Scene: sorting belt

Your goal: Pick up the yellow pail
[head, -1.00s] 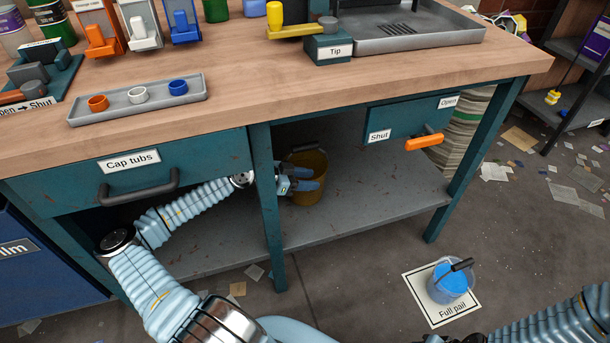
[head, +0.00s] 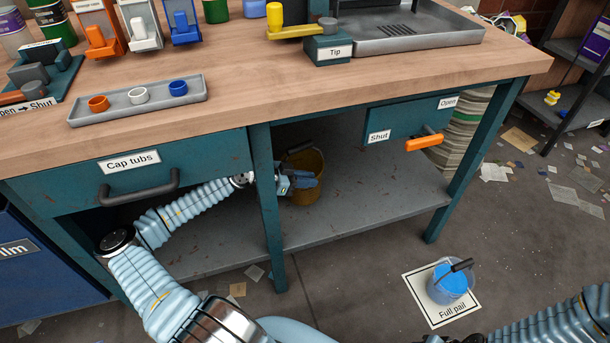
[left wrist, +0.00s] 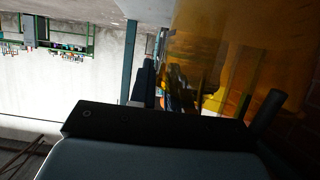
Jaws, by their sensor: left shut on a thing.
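The yellow pail (head: 318,163) stands on the lower shelf under the bench, just right of the middle leg, with a dark handle at its top. It fills the upper right of the left wrist view (left wrist: 215,45) as a see-through amber wall. My left arm reaches in behind the middle leg. My left gripper (head: 308,180) is at the near side of the pail, its blue fingers closed together and shut on the pail. The exact grip point is hard to make out. My right gripper is not visible; only part of an arm shows at the bottom right.
The teal middle leg (head: 268,205) stands directly in front of my left wrist. The lower shelf (head: 375,195) is bare right of the pail. A drawer front (head: 393,122) with an orange handle hangs above. A pail with blue contents (head: 446,285) stands on a floor mat marked "Full pail" (head: 452,312).

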